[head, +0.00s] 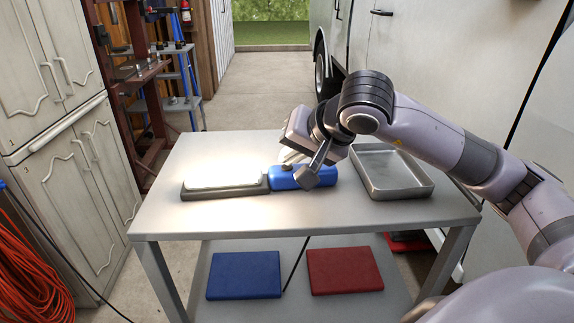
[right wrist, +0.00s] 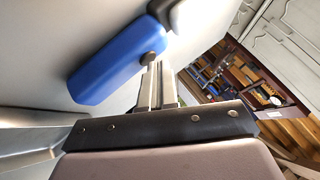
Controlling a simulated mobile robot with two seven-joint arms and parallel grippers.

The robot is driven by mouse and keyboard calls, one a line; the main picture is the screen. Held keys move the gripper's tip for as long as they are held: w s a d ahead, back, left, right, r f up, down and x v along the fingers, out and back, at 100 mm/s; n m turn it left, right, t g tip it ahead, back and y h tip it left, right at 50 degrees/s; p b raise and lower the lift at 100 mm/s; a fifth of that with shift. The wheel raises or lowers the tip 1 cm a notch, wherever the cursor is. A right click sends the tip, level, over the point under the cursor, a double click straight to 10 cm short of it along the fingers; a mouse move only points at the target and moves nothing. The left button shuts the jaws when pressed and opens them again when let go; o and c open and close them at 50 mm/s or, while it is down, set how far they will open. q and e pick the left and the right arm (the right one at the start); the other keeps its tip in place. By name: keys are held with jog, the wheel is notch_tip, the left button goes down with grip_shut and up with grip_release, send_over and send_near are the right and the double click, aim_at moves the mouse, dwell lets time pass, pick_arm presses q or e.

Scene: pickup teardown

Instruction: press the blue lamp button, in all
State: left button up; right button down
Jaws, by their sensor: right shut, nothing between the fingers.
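The lamp lies on the grey table, with a bright glowing panel (head: 222,177) at left and a blue handle (head: 303,181) at right. A small dark round button (head: 286,167) sits on the handle near the panel end. My right gripper (head: 285,157) is shut and empty, its fingertips at the button in the head view. In the right wrist view the blue handle (right wrist: 108,65) and the button (right wrist: 149,57) lie just beyond the fingertips (right wrist: 155,68). I cannot tell for sure whether they touch. My arm hides part of the handle. My left gripper is not in view.
An empty metal tray (head: 425,190) stands on the table (head: 245,223) right of the lamp. A blue box (head: 244,275) and a red box (head: 344,270) lie on the lower shelf. Cabinets stand at left, a white vehicle at right. The table's front is clear.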

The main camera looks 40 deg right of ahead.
aim_at(291, 170)
jog(key=shift+r+p, duration=0.55)
jog(key=shift+r, duration=0.25)
notch_tip(291, 170, up, 5)
jog(key=p, duration=0.3)
jog(key=shift+p, duration=0.35)
dwell(0.7)
